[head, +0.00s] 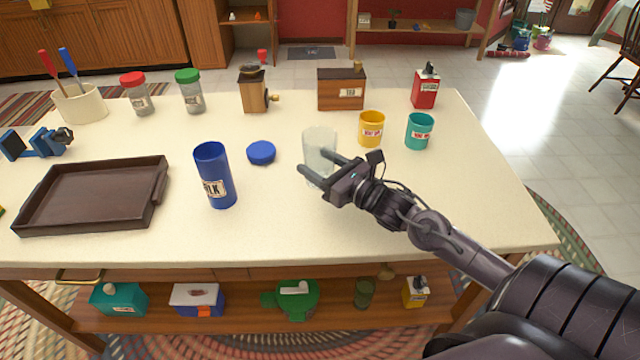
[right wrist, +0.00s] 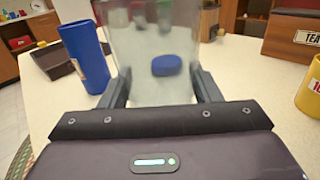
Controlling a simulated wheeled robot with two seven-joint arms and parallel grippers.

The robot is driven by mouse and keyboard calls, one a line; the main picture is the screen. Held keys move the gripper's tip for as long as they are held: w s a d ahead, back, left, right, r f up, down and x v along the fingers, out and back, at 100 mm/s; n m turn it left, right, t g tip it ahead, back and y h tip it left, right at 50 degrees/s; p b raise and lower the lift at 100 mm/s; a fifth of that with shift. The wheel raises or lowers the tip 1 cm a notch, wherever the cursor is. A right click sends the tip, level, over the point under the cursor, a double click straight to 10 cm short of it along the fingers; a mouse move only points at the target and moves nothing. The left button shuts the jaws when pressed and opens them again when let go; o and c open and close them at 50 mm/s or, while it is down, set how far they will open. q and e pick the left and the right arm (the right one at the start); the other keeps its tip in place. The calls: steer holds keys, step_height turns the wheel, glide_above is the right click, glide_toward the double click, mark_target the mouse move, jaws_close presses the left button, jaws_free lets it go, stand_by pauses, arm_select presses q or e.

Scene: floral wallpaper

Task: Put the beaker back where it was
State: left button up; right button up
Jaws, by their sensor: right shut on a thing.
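The clear glass beaker (head: 319,143) stands upright near the middle of the table in the head view, at table height as far as I can tell. My right gripper (head: 317,164) is shut on the beaker, with one finger on each side of it. In the right wrist view the beaker (right wrist: 150,60) fills the space between the fingers, and the blue lid shows through its glass. Whether the beaker's base touches the table is hard to tell. My left gripper is not in view.
A blue milk container (head: 215,175) and a blue lid (head: 261,152) are left of the beaker. A yellow mug (head: 371,128) and a teal mug (head: 419,130) are to its right. A brown tray (head: 35,222) lies at the left. The table's front right is clear.

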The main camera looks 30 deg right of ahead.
step_height(320, 180, down, 6)
steer(key=shift+r, duration=0.25)
steer(key=shift+f+b, duration=0.2)
steer(key=shift+b, duration=0.15)
steer(key=o, duration=1.2)
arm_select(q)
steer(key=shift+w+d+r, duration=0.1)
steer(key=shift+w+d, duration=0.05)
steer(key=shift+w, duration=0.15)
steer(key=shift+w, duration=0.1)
arm_select(e)
steer(key=shift+r, duration=0.1)
